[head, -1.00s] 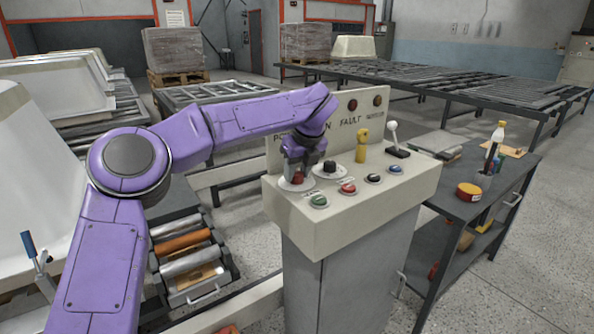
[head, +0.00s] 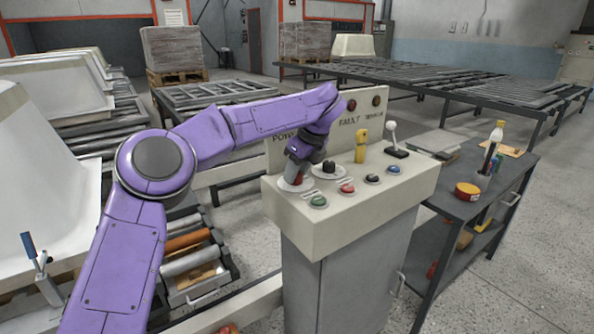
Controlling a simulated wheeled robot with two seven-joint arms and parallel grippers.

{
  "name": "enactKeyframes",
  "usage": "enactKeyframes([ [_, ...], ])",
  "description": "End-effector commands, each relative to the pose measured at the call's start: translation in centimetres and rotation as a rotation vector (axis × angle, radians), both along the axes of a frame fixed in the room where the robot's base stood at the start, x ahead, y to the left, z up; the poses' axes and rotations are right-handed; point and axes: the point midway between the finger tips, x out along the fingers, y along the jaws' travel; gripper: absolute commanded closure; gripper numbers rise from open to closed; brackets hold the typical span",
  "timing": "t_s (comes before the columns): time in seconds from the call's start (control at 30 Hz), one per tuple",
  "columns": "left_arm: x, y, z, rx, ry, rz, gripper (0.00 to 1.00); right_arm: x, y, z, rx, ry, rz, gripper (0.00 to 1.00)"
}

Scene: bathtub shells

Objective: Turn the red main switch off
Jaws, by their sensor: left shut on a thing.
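The red main switch (head: 297,179) sits on a pale round plate at the left end of the control console (head: 330,228). Only a little of its red shows below my gripper. My left gripper (head: 298,171) points down over the switch and is shut on it, with the wrist tilted. The fingers hide most of the switch, so its exact angle cannot be read. My right gripper is not in view.
A black knob (head: 329,168) stands just right of the switch. A yellow handle (head: 361,146) and a white-knobbed lever (head: 392,138) stand behind. A dark side table (head: 460,208) stands right.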

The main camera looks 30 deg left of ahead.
Motion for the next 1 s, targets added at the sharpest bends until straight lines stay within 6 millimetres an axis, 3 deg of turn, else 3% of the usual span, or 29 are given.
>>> enactKeyframes([
  [0.13, 0.0, 0.0, 0.1, 0.001, -0.003, 0.000, 0.93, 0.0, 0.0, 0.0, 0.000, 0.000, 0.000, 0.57],
  [0.17, 0.0, 0.0, 0.1, 0.001, -0.003, 0.000, 0.53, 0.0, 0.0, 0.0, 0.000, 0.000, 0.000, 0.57],
  [0.2, 0.0, 0.0, 0.1, 0.001, -0.003, 0.000, 0.40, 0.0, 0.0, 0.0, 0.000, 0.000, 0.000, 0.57],
  [0.23, 0.0, 0.0, 0.1, 0.001, -0.003, 0.000, 0.37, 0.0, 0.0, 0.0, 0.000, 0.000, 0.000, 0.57],
  [0.57, 0.0, -0.2, 0.6, 0.001, -0.003, -0.001, 0.37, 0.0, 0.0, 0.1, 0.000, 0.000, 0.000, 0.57],
  [1.0, -0.5, -3.6, 9.1, 0.002, -0.004, 0.000, 0.37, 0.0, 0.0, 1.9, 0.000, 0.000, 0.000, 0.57],
])
